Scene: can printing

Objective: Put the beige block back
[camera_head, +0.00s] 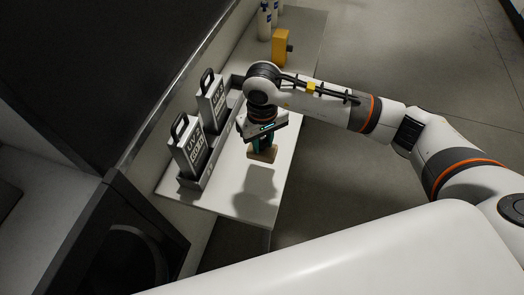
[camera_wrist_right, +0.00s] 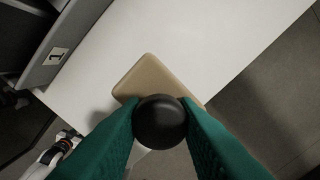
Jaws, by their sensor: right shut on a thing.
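The beige block (camera_head: 262,154) is a flat tan plate with a round black knob, held above the white table (camera_head: 227,201). In the right wrist view the block (camera_wrist_right: 150,78) shows beyond its black knob (camera_wrist_right: 160,122). My right gripper (camera_head: 259,144) has its green fingers shut on the knob. The fingers (camera_wrist_right: 160,128) press the knob from both sides. A shadow lies on the table below and in front of the gripper. My left gripper is not in view.
A grey tray (camera_head: 203,181) along the wall side holds two grey cases with handles, the nearer one (camera_head: 188,146) marked UV. A yellow object (camera_head: 280,47) and bottles (camera_head: 264,22) stand at the far end. The table's near end is clear.

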